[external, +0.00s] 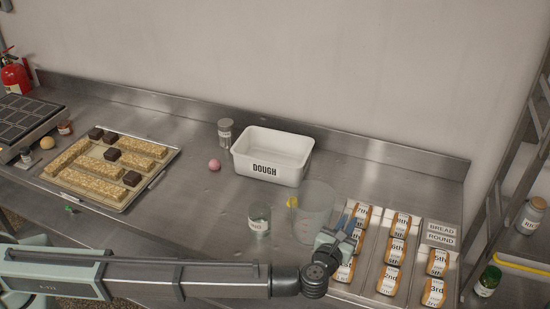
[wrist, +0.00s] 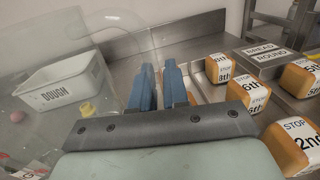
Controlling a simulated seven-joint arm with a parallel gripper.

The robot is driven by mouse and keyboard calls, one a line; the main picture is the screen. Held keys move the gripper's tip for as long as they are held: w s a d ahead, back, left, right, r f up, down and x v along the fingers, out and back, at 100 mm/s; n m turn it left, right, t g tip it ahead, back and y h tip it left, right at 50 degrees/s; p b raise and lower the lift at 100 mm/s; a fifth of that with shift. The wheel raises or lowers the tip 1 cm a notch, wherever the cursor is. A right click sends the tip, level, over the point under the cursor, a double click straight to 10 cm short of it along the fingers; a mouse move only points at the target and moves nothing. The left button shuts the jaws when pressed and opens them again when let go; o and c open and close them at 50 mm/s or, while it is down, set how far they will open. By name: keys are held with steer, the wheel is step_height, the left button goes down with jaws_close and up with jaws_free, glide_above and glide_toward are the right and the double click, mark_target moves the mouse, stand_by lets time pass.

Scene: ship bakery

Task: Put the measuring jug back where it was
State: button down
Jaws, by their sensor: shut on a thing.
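The measuring jug (external: 316,205) is clear plastic with faint red marks, upright near the middle front of the counter. In the wrist view the jug (wrist: 108,55) fills much of the left side, and the white tub shows through it. My gripper (external: 342,224) is at the jug's right side, its blue fingers close together. In the wrist view the gripper (wrist: 160,72) is shut at the jug's near edge, apparently on its handle side. I cannot tell whether the jug's base touches the counter.
A white DOUGH tub (external: 272,176) stands behind the jug. A labelled glass jar (external: 260,220) and a small yellow object (external: 292,201) are close left. Trays of labelled loaves (external: 398,240) and a BREAD ROUND sign (external: 441,235) lie right. A pink ball (external: 213,165) sits farther left.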

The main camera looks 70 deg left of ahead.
mark_target(346, 208)
step_height(346, 208, up, 6)
steer(key=shift+r, duration=0.2)
steer(key=shift+s+a+r, duration=0.1)
steer(key=shift+s+a, duration=0.05)
steer(key=shift+a, duration=0.25)
steer(key=s+a+f+n+g+y, duration=0.1)
steer(key=s+a+n+g+y, duration=0.1)
steer(key=s+a, duration=0.75)
steer(key=s+a+n+g+y, duration=0.25)
steer(key=s+a, duration=0.25)
steer(key=a, duration=1)
steer(key=s+a+f+n+g+y, duration=0.1)
steer(key=s+a+g, duration=0.1)
steer(key=s+a, duration=0.75)
steer(key=shift+w+a+f, duration=0.3)
steer(key=shift+w+f, duration=0.15)
steer(key=shift+f, duration=1.75)
steer(key=shift+w+a+f, duration=0.35)
steer(key=shift+w+f, duration=0.15)
steer(key=shift+f, duration=1.7)
steer(key=shift+w+a+f, duration=0.3)
steer(key=shift+w+f, duration=0.15)
steer(key=shift+f, duration=1.75)
steer(key=shift+f, duration=0.1)
steer(key=c, duration=1.1)
jaws_free()
steer(key=v, duration=1.2)
steer(key=shift+r, duration=0.2)
